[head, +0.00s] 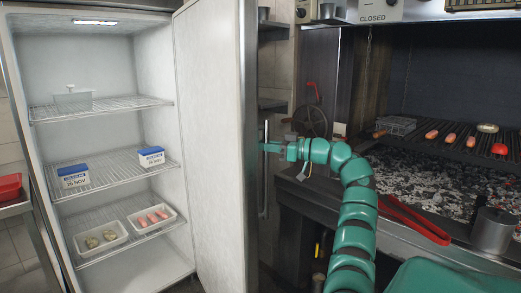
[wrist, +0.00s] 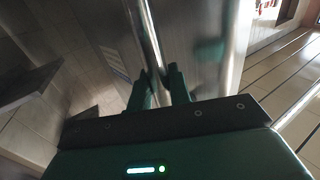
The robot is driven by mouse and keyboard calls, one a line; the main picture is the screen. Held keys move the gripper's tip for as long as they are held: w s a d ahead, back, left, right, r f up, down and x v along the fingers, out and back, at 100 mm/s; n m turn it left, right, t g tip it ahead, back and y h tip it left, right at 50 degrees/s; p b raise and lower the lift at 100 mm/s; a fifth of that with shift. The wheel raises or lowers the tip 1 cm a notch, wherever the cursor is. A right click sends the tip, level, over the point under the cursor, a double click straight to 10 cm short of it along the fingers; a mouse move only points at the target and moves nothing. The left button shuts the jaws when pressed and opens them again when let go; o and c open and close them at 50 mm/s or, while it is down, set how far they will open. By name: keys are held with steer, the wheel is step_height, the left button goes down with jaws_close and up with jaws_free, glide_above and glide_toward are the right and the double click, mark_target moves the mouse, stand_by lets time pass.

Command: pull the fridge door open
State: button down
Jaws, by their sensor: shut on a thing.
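The fridge door (head: 212,150) stands open, swung out to the right of the fridge cabinet (head: 85,40), whose inside shows. Its vertical metal handle (head: 264,195) is on the door's outer side, at the right. My gripper (head: 266,149) reaches in from the right and is shut on the handle at about its middle height. In the wrist view the bar of the handle (wrist: 150,35) runs down between the two green fingers of my gripper (wrist: 158,82). The lower part of the bar is hidden by the gripper.
Wire shelves (head: 100,107) in the fridge hold lidded tubs (head: 73,176) and food trays (head: 153,218). A charcoal grill (head: 430,180) with sausages is at the right, beside my arm. Red-handled tongs (head: 414,220) lie on its front edge. A red container (head: 9,187) is at far left.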

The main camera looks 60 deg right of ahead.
steer(key=shift+d, duration=0.2)
stand_by(0.3)
steer(key=c, duration=1.3)
jaws_free()
steer(key=shift+f, duration=0.1)
steer(key=shift+c, duration=0.2)
steer(key=shift+s, duration=0.15)
steer(key=s+d, duration=0.2)
steer(key=s, duration=1.5)
